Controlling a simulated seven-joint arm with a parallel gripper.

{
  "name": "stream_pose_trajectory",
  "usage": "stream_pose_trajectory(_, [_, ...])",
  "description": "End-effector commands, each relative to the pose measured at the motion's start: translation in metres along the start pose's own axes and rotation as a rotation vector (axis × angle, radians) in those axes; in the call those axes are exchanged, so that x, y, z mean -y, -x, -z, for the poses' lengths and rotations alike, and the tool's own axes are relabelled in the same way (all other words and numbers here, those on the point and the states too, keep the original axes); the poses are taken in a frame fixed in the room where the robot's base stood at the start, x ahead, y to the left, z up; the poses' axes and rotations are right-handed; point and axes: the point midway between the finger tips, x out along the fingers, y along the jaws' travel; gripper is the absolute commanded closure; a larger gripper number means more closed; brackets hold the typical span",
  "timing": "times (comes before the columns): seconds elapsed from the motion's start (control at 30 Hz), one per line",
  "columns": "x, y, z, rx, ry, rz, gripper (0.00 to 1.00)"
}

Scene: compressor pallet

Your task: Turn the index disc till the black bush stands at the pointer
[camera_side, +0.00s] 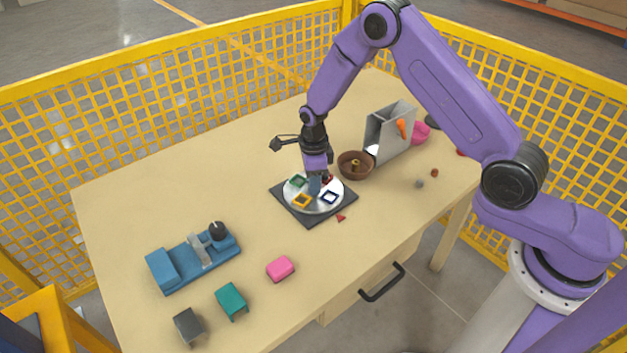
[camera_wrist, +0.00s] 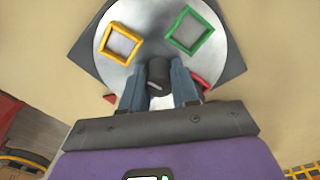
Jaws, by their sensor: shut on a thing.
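The index disc (camera_side: 317,207) is a silvery round plate on a dark square base (camera_side: 288,198). Something red (camera_wrist: 201,85) shows beside the right finger in the wrist view. My gripper (camera_wrist: 159,88) points down over the disc's middle, shut on a dark round-topped piece (camera_wrist: 158,72). I cannot tell whether this is a knob or the black bush; no other black piece shows on the disc.
A brown bowl (camera_side: 343,171) stands close behind the disc to the right, with a grey open box (camera_side: 388,140) beyond it. A blue fixture (camera_side: 170,271), a pink block (camera_side: 280,268), and teal (camera_side: 231,301) and dark grey (camera_side: 189,327) blocks sit front left. The left table area is clear.

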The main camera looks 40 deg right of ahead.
Motion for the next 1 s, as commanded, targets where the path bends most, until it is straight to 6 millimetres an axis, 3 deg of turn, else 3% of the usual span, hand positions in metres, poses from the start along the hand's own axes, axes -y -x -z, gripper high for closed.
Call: stream_pose_trajectory(1.0, [0.0012, 0.0014, -0.0005, 0.004, -0.510, 0.002, 1.00])
